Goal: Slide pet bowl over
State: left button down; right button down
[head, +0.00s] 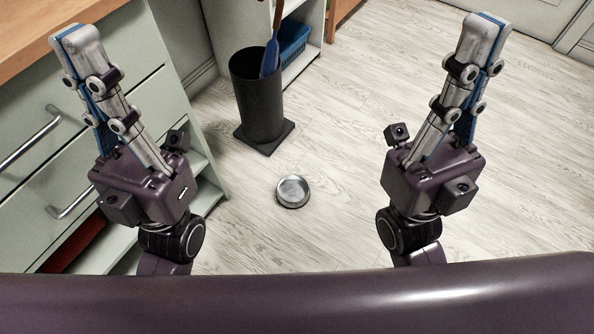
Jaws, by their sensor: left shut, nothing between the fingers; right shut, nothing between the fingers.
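The pet bowl (293,191) is a small round metal bowl. It stands on the wooden floor between my two arms, in front of my body. My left gripper (77,36) is shut and empty, raised in front of the drawer cabinet, left of the bowl and apart from it. My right gripper (488,30) is shut and empty, raised over the open floor, right of the bowl and apart from it.
A pale drawer cabinet (108,104) with a wooden top is on the left. A blue basket (293,45) sits on a shelf at the back. The floor (340,130) is clear right of the bowl.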

aim_at(292, 192)
jog(key=i+l+u, duration=0.15)
jog(key=l, duration=0.2)
jog(key=i+l+u, duration=0.15)
jog(key=l, duration=0.25)
jog(key=i+l+u, duration=0.1)
jog(key=l, duration=0.3)
jog(key=i+l+u, duration=0.15)
jog(key=l, duration=0.25)
jog(key=i+u, duration=0.1)
jog(key=u, duration=1.1)
